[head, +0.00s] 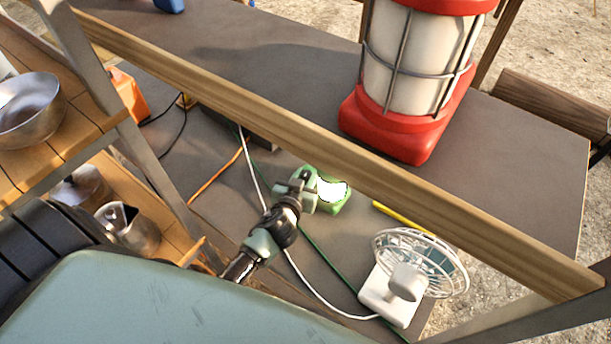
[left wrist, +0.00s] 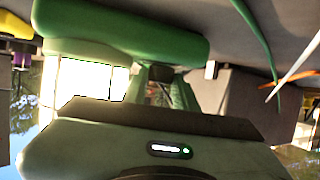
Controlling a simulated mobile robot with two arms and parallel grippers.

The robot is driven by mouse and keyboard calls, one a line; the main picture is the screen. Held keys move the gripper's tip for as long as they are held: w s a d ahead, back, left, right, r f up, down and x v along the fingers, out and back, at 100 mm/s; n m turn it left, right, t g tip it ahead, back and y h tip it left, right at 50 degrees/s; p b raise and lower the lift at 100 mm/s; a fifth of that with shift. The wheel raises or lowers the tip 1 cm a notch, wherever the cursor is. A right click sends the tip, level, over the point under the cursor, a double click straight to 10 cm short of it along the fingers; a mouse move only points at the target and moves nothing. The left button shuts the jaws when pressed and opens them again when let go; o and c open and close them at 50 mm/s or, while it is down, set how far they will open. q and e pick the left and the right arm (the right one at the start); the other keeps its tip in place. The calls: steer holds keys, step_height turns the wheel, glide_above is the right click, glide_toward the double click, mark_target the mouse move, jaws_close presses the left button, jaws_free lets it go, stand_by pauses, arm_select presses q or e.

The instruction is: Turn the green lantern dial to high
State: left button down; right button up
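The small green lantern (head: 338,204) stands on the grey deck in the head view, with its pale panel glowing bright. In the left wrist view, its green body (left wrist: 125,32) spans the top left, with the bright panel (left wrist: 85,85) below. My left gripper (head: 308,188) is right up against the lantern's left side, and its fingers (left wrist: 168,85) reach to the lantern in the wrist view. The dial is hidden behind the gripper, so its setting does not show. I cannot tell whether the fingers are closed on it. My right gripper is not in view.
A wooden rail (head: 270,118) crosses above the deck, close behind the lantern. A big red lantern (head: 398,128) stands beyond it. A white fan (head: 405,280) stands at the front right. Cords (head: 318,290) run nearby. A shelf (head: 85,130) with metal pots is at left.

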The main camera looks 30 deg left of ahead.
arm_select(q)
steer(key=shift+r+h+p, duration=0.1)
steer(key=shift+h+p, duration=0.2)
steer(key=shift+p, duration=0.05)
steer(key=shift+a+r+m+h+p, duration=0.1)
steer(key=shift+a+m+h+p, duration=0.05)
steer(key=shift+m+h+p, duration=0.4)
steer(key=shift+a+r+m+h+p, duration=0.1)
steer(key=shift+m+h+p, duration=0.25)
steer(key=shift+m+p, duration=0.25)
steer(key=shift+m+h+p, duration=0.35)
steer(key=shift+h+p, duration=0.05)
steer(key=shift+h, duration=0.2)
steer(key=shift+a+f+m+h+p, duration=0.1)
steer(key=shift+f+m+h+p, duration=0.1)
steer(key=shift+m+h, duration=0.3)
steer(key=shift+f+m+h+p, duration=0.1)
steer(key=shift+m+h+p, duration=0.05)
steer(key=shift+m+h, duration=0.3)
steer(key=c, duration=1.4)
jaws_free()
steer(key=shift+s, duration=0.1)
steer(key=v, duration=0.7)
steer(key=shift+s+a+r, duration=0.1)
steer(key=shift+s+r, duration=0.1)
